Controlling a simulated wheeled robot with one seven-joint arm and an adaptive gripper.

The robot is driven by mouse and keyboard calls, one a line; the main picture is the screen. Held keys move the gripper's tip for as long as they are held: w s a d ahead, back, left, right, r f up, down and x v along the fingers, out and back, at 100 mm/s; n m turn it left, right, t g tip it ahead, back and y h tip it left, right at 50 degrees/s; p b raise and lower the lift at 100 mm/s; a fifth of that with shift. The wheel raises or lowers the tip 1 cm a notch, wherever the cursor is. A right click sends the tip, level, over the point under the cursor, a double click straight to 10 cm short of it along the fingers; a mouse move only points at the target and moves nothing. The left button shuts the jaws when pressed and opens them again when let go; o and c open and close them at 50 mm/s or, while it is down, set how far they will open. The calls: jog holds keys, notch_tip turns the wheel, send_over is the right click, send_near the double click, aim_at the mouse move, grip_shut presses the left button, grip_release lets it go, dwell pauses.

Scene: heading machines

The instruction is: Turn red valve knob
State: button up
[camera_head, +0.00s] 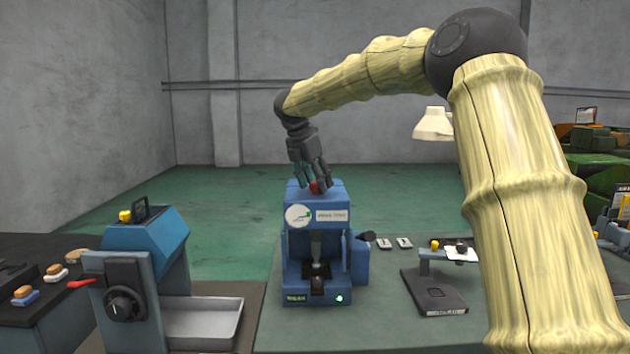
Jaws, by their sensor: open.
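The red valve knob (316,187) sits on top of the blue machine (330,196) in the middle of the table. My gripper (315,183) points down right at the knob, with its fingers open around or just in front of it. The fingers hide part of the knob. I cannot tell whether they touch it. The blue machine has a round white label, a dark recess in its front and a small green light at its lower right.
A blue machine with a black dial (123,305) and a grey tray (205,318) stand at the left. A small dark stand (434,292) is on the table (385,325) at the right. Small brushes (25,296) lie at far left. A white lamp (433,124) hangs behind my arm.

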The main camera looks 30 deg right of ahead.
jog(key=shift+c, duration=0.3)
jog(key=c, duration=1)
jog(key=shift+o, duration=0.2)
jog(key=shift+r+n, duration=0.1)
jog(key=shift+n, duration=0.2)
jog(key=n, duration=0.2)
jog(key=n+t+p, duration=0.1)
jog(key=shift+s+d+r+n+t+y, duration=0.1)
jog(key=shift+s+n+t+y, duration=0.05)
jog(key=shift+n+t+y, duration=0.2)
jog(key=n+t+y+p, duration=0.1)
jog(key=n+p, duration=0.3)
jog(key=shift+d+r+n, duration=0.1)
jog(key=shift+n, duration=0.25)
jog(key=n+y+p, duration=0.1)
jog(key=n+p, duration=0.2)
jog(key=n+t+y+p, duration=0.1)
jog(key=n+p, duration=0.2)
jog(key=p, duration=0.1)
jog(key=shift+d+y, duration=0.1)
jog(key=shift+y, duration=0.15)
jog(key=n+p, duration=0.1)
jog(key=n+y+p, duration=0.1)
jog(key=p, duration=0.1)
jog(key=shift+f+n+g, duration=0.2)
jog(key=shift+n+g, duration=0.05)
jog(key=shift+n, duration=0.15)
